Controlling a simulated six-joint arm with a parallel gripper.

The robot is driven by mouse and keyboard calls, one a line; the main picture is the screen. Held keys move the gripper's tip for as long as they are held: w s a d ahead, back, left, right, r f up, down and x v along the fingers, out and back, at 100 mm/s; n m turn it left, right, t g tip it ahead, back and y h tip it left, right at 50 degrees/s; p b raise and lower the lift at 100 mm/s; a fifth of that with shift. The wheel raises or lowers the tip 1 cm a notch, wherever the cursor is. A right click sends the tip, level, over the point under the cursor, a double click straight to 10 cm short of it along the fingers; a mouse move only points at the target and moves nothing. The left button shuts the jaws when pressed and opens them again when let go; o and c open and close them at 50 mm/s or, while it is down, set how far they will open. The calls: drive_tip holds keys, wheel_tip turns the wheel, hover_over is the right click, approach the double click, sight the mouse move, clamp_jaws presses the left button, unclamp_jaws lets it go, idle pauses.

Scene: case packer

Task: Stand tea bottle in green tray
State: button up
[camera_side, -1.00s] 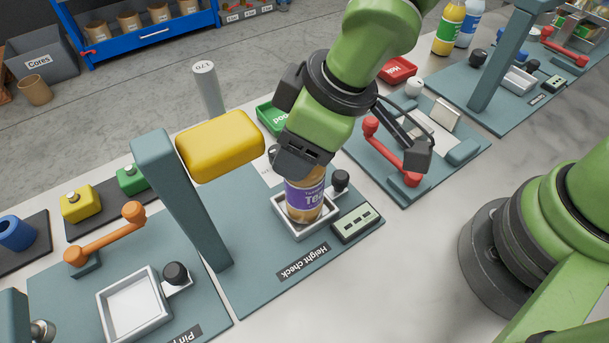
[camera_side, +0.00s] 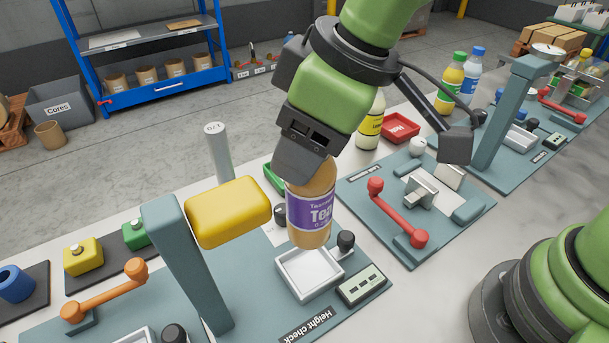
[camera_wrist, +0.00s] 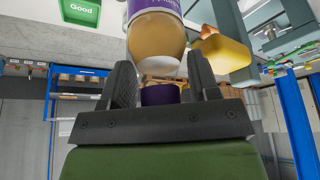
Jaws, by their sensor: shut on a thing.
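The tea bottle (camera_side: 311,208), amber with a purple label, hangs upright from my gripper (camera_side: 308,160), which is shut on its top. It is clear of the white square nest (camera_side: 309,274) of the height check station. In the wrist view the bottle (camera_wrist: 157,45) sits between the two dark fingers of my gripper (camera_wrist: 160,88). The green tray (camera_side: 274,178) is mostly hidden behind my gripper and the bottle in the side view. In the wrist view it shows at the upper left with the label "Good" (camera_wrist: 82,11).
A yellow padded block (camera_side: 228,212) on a teal post stands close left of the bottle. A grey post (camera_side: 218,155) rises behind it. A red tray (camera_side: 400,128) and a yellow-labelled bottle (camera_side: 371,122) are behind to the right. A red-handled clamp (camera_side: 398,215) is at the right.

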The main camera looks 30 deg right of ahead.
drive_tip(key=w+d+m+h, duration=0.1)
drive_tip(key=w+d+m, duration=0.2)
drive_tip(key=w, duration=0.4)
drive_tip(key=w+d+m+t+h, duration=0.1)
drive_tip(key=w+d+m, duration=0.2)
drive_tip(key=w, duration=0.4)
drive_tip(key=w+d+m+h, duration=0.1)
drive_tip(key=w+d+m, duration=0.2)
drive_tip(key=w, duration=0.3)
wheel_tip(320, 180, down, 10)
drive_tip(key=shift+w+d, duration=0.15)
drive_tip(key=shift+w, duration=0.05)
drive_tip(key=o, duration=1.4)
drive_tip(key=shift+f, duration=0.1)
